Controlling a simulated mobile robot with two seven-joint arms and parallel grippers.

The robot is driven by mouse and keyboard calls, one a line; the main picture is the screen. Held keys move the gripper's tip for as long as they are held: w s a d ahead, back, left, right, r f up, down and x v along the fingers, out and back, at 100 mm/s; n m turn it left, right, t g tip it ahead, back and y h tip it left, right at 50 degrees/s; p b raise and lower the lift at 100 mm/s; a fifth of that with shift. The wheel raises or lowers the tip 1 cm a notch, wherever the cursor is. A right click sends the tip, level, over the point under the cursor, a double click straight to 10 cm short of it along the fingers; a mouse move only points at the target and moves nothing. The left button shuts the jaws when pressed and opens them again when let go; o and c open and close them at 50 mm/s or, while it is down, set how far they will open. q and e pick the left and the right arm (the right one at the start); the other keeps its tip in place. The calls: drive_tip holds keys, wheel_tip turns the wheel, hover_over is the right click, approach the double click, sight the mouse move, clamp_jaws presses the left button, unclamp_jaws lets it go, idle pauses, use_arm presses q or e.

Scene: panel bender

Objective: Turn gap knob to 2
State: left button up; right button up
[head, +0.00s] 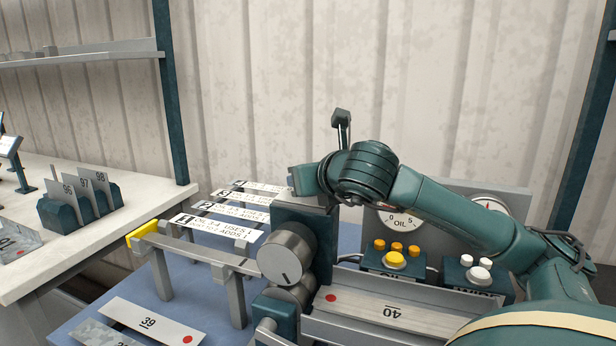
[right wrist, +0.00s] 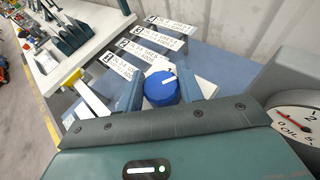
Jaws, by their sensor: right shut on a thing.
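The gap knob (right wrist: 160,92) is a round blue knob with a white pointer mark aimed to the right and slightly up in the right wrist view. My right gripper (right wrist: 168,88) has one finger on each side of the knob and is shut on it. In the head view my right gripper (head: 298,181) reaches in from the right behind the machine's dark upright, and the knob is hidden there. No scale numbers around the knob can be read. My left gripper is not in view.
Numbered white cards (head: 213,228) lie behind the knob area. A grey roller end (head: 285,258) and dark upright stand in front. An oil gauge (head: 400,220), yellow buttons (head: 394,259) and white buttons (head: 478,272) are to the right. A lever (head: 342,123) rises behind my arm.

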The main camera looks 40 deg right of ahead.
idle(0.4)
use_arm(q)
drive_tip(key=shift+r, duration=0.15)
use_arm(e)
drive_tip(key=o, duration=1)
use_arm(q)
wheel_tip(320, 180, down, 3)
drive_tip(key=b, duration=0.5)
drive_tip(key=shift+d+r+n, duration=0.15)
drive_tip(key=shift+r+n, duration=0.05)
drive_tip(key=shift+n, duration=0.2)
use_arm(e)
drive_tip(key=v, duration=1.3)
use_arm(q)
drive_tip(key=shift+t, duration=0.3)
use_arm(e)
drive_tip(key=shift+a, duration=0.15)
